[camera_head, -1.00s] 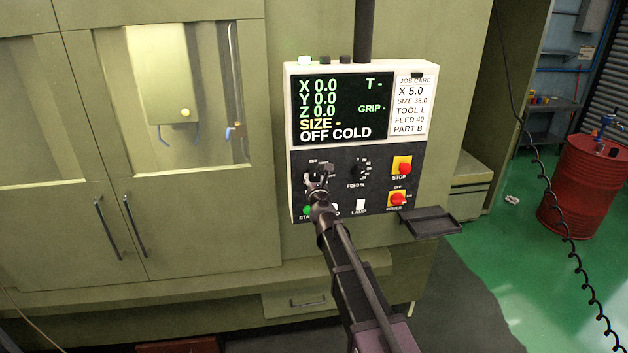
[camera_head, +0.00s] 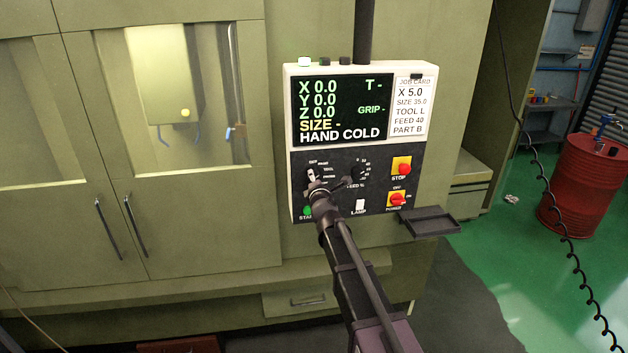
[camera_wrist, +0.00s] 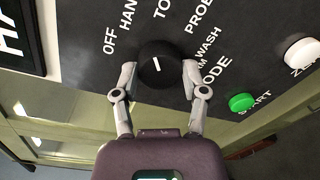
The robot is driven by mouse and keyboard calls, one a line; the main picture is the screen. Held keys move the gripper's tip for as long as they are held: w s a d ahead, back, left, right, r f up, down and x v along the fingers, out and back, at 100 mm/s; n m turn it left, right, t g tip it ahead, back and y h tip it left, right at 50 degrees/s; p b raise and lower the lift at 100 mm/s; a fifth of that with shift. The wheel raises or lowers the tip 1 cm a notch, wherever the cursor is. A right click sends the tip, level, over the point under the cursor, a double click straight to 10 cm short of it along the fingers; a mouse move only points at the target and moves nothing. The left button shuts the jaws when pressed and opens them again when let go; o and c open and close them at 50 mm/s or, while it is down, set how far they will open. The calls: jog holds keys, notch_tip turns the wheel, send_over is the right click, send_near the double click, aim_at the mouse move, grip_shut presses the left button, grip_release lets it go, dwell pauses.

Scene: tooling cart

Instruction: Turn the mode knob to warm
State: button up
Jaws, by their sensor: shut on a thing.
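The black mode knob (camera_wrist: 157,63) is on the dark control panel, between my gripper's two fingertips in the wrist view. Its short white mark points toward the top of that view, near the HAND label. OFF, HAND, PROBE and WASH can be read around it; a label beside WASH is partly covered by a fingertip. My gripper (camera_wrist: 158,78) is shut on the knob, one finger on each side. In the head view my gripper (camera_head: 318,188) is at the panel's lower left and partly hides the knob (camera_head: 311,175). The screen (camera_head: 342,108) reads HAND COLD.
A green start button (camera_wrist: 242,102) and a white button (camera_wrist: 302,54) are near the right finger in the wrist view. A small tray (camera_head: 431,221) juts out below.

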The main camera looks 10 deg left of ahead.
jog(key=shift+w+m+y+b, duration=0.1)
jog(key=shift+m+y+b, duration=0.3)
jog(key=shift+m, duration=5.7)
jog(key=shift+m+y+b, duration=0.2)
jog(key=shift+m+y, duration=0.4)
jog(key=shift+m, duration=5.5)
jog(key=o, duration=1.2)
jog(key=shift+f, duration=0.1)
jog(key=shift+c, duration=0.2)
jog(key=shift+d, duration=0.1)
jog(key=v, duration=1.2)
